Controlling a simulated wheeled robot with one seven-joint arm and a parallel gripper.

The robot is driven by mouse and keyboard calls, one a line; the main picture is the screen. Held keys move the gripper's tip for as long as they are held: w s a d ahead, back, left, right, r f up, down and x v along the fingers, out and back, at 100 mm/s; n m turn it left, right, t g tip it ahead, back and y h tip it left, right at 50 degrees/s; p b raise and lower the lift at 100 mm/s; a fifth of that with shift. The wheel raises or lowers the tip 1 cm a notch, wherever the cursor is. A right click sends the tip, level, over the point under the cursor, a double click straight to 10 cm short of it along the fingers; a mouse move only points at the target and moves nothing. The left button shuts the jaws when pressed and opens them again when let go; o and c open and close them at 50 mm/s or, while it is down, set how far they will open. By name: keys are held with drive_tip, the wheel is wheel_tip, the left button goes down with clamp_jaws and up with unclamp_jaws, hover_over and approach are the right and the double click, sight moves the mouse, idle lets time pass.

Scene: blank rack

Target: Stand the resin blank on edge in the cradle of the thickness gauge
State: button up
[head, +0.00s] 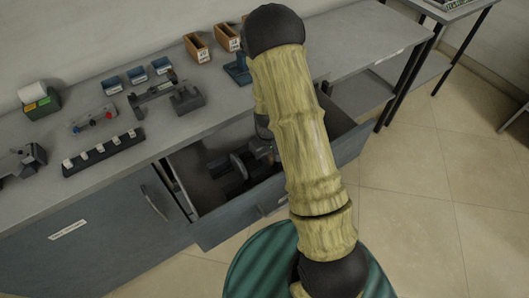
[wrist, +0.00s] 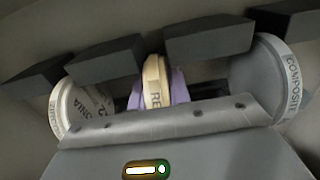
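The resin blank (wrist: 154,82), a cream disc marked "RE", stands on edge in the open drawer (head: 200,200), between dark divider blocks. Purple pads of my gripper (wrist: 157,98) show close beside both of its faces in the wrist view. I cannot tell whether they press on it. In the head view my arm hides most of the gripper, which is down in the drawer. A dark frame with an upright bracket (head: 186,100) on the bench looks like the thickness gauge. Its cradle is too small to make out clearly.
A zirconia-type disc (wrist: 82,108) stands left of the resin blank and a composite disc (wrist: 268,75) right of it. The bench (head: 190,130) holds a black strip with white pieces (head: 103,152), blue boxes (head: 137,76) and brown boxes (head: 197,48). The drawer walls surround my gripper.

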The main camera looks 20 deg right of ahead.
clamp_jaws()
drive_tip(key=shift+r, duration=0.15)
wheel_tip(320, 180, up, 10)
drive_tip(key=shift+f+p, duration=0.1)
drive_tip(key=shift+p, duration=0.35)
